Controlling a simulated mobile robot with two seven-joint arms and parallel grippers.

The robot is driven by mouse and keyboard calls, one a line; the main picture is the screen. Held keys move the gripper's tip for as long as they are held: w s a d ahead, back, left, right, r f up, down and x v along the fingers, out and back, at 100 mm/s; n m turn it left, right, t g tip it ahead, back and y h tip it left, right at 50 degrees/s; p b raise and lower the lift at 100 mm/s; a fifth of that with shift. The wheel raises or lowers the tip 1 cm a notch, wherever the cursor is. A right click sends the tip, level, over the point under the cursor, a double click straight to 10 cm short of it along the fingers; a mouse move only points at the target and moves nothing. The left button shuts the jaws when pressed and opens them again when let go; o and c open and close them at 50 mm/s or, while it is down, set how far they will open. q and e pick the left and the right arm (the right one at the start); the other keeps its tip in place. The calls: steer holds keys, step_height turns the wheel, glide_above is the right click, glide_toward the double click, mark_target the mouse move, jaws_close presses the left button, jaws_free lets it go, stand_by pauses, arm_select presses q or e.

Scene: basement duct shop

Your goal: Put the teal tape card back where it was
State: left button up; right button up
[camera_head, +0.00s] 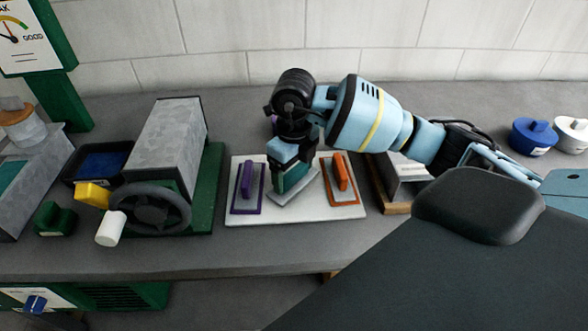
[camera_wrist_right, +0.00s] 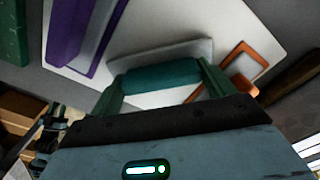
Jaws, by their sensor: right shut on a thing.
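The teal tape card, a grey plate (camera_head: 308,189) with a teal handle, is in my right gripper (camera_head: 290,172). It is tilted over the middle of a white board (camera_head: 292,213), between the purple card (camera_head: 247,187) and the orange card (camera_head: 342,178). In the right wrist view the fingers close on the teal handle (camera_wrist_right: 160,76), and the grey plate shows beyond it. I cannot tell whether the plate touches the board. My left gripper is not in view.
A grey duct piece with a dark handwheel (camera_head: 150,208) stands left of the board. A wooden-edged metal piece (camera_head: 397,180) is close on the right. Blue (camera_head: 534,135) and white (camera_head: 573,134) lidded pots are farther right. Bare bench (camera_head: 150,257) lies in front.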

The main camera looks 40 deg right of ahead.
mark_target(294, 170)
steer(key=shift+f, duration=0.1)
steer(key=o, duration=0.4)
steer(key=shift+f, duration=0.1)
steer(key=o, duration=0.4)
step_height(294, 170, up, 12)
steer(key=shift+r+p, duration=0.2)
steer(key=shift+p, duration=0.15)
